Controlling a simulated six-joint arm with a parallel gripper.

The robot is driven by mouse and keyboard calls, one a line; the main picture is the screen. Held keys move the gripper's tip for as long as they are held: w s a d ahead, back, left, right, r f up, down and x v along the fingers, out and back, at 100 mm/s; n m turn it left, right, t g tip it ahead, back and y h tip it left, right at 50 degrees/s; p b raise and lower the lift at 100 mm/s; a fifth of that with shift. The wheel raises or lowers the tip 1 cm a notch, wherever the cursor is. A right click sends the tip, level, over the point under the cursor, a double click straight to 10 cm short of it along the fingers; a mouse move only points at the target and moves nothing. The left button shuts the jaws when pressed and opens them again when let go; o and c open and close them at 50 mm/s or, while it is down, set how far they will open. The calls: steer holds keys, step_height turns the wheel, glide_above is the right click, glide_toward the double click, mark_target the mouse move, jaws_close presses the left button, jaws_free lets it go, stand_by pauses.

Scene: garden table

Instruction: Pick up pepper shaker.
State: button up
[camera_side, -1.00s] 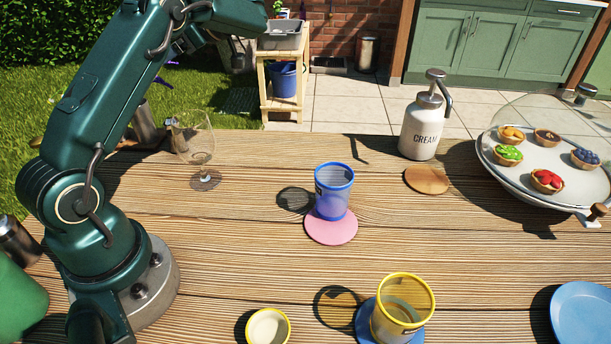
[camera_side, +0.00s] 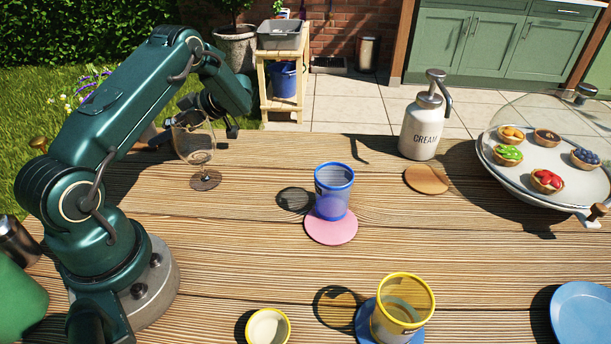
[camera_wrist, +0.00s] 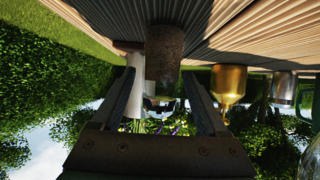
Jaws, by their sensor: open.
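The wrist view is upside down, with the tabletop along its upper edge. My gripper (camera_wrist: 160,76) is open and empty there, a finger on each side. A clear shaker with dark brown contents (camera_wrist: 165,50) and a metal cap, apparently the pepper shaker, stands upright beyond and between the fingertips. A pale, whitish shaker-like item (camera_wrist: 132,60) is close beside it, partly behind the left finger. In the side view my wrist is low at the table's far left, behind the wine glass, and the fingers are hard to make out. I cannot pick out the pepper shaker there.
A wine glass (camera_side: 205,179) stands close to my wrist. Gold (camera_wrist: 229,85) and silver (camera_wrist: 283,90) items stand beside the shakers. A blue cup (camera_side: 334,185) on a pink coaster (camera_side: 331,232), a yellow cup (camera_side: 403,310) and a cream dispenser (camera_side: 421,130) are farther right.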

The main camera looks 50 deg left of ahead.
steer(key=shift+s+a+f, duration=0.25)
steer(key=shift+s+a, duration=0.1)
jaws_close()
